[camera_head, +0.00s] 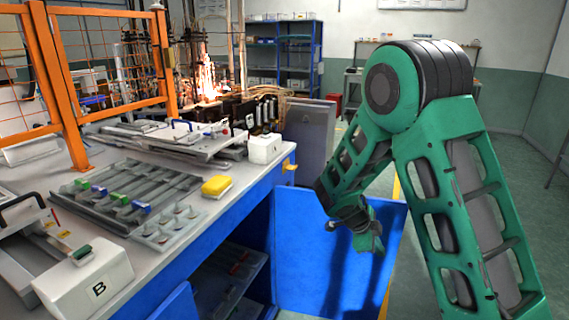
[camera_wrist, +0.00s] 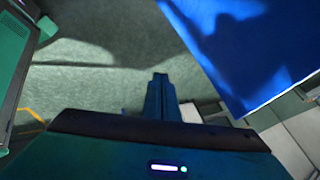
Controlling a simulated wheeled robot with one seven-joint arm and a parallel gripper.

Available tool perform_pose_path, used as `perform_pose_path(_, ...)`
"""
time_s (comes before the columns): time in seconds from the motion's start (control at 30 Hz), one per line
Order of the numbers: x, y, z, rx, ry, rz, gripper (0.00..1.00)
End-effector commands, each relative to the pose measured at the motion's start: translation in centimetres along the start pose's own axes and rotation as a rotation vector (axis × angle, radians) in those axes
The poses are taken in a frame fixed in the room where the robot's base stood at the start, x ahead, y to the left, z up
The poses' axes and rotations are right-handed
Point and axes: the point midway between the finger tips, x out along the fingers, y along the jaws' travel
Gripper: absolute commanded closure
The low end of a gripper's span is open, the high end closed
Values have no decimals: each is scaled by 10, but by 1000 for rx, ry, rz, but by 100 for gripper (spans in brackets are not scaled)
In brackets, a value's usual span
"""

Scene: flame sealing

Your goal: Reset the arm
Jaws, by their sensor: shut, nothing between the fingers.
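My green arm is bent, with its elbow high at the right of the head view. My gripper (camera_head: 376,246) hangs low in front of the open blue cabinet door (camera_head: 310,245), to the right of the workbench (camera_head: 245,200). In the wrist view my gripper (camera_wrist: 160,82) has its fingers together, with nothing between them, over the grey-green floor (camera_wrist: 95,75). The blue door (camera_wrist: 255,45) fills the upper right of that view.
A yellow block (camera_head: 216,186), a metal rack (camera_head: 125,195) with coloured clips and a white box marked B (camera_head: 85,280) are on the bench. An orange mesh guard (camera_head: 60,90) and a flame (camera_head: 208,92) are behind. Blue shelves (camera_head: 285,50) stand at the back.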

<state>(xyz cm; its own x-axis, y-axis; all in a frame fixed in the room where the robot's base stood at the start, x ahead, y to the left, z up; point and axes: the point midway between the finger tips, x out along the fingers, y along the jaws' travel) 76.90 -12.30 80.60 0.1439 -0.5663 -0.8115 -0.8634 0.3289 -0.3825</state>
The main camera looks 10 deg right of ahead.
Motion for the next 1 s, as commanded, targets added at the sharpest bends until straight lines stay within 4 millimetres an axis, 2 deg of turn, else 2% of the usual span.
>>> perform_pose_path(0.1, -12, 2, -37, -83, -20, 51, 100)
perform_pose_path(0.27, -31, 17, -93, -262, -80, 133, 100)
perform_pose_path(0.5, -63, 55, -166, -545, -217, 208, 100)
perform_pose_path(0.8, -105, 121, -236, -910, -432, 196, 100)
perform_pose_path(1.0, -133, 171, -265, -1159, -572, 116, 100)
